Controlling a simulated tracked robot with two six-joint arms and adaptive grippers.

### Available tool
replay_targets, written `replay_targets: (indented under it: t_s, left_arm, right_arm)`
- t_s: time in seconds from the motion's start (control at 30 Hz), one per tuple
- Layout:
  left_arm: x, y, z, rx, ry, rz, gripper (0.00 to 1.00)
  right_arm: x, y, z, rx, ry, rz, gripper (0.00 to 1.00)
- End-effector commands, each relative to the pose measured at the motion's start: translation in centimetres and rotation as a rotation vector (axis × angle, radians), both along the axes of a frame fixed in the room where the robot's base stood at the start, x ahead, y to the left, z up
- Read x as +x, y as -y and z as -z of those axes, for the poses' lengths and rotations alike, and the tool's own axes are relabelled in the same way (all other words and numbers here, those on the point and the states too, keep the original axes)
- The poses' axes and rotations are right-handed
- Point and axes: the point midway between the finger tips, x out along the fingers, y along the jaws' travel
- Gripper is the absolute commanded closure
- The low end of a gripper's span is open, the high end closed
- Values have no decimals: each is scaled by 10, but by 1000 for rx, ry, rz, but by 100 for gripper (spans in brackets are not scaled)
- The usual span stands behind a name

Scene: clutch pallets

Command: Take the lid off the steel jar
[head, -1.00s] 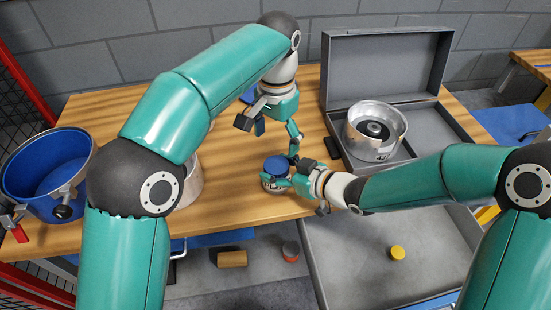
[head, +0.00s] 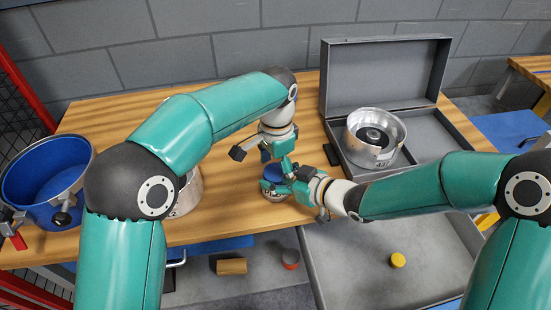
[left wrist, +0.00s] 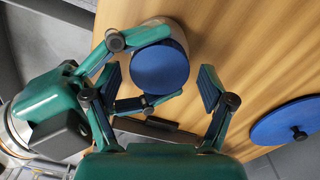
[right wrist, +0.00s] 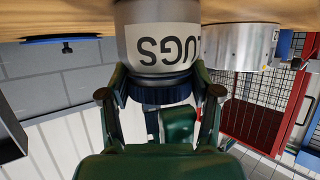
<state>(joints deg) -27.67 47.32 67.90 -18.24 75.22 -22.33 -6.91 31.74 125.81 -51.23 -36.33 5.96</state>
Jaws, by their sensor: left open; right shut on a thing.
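The small steel jar (head: 275,196) stands upright on the wooden table with its blue lid (head: 274,172) on top. In the left wrist view the lid (left wrist: 160,68) shows from above. In the right wrist view the picture is upside down and the jar's label (right wrist: 163,50) reads in part "UGS". My right gripper (head: 274,187) is shut on the jar from the right side. My left gripper (left wrist: 161,84) is open above the jar, with its fingers on either side of the lid and a gap at the right finger.
A grey case (head: 440,112) with a steel ring-shaped part (head: 375,137) stands open at the right. A blue-lined pot (head: 45,183) is at the left. A steel container (head: 188,192) is partly behind my left arm. A blue knobbed disc (left wrist: 285,122) lies on the table.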

Motion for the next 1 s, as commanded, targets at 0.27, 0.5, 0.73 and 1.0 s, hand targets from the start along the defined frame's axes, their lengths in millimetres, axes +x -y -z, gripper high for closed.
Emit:
replay_targets:
  t_s: [0.27, 0.5, 0.73, 1.0]
  left_arm:
    - [0, 0, 3, 1, -1, -1, 17]
    - [0, -1, 2, 0, 0, -1, 54]
    - [0, -1, 2, 1, 1, -8, 81]
    - [0, -1, 2, 0, 1, -335, 81]
  right_arm:
    - [0, 0, 1, -1, -3, -1, 100]
    - [-1, 0, 1, -1, -3, -1, 100]
    - [-1, -1, 1, -1, -3, -1, 100]
    - [-1, -1, 2, -2, -4, -2, 100]
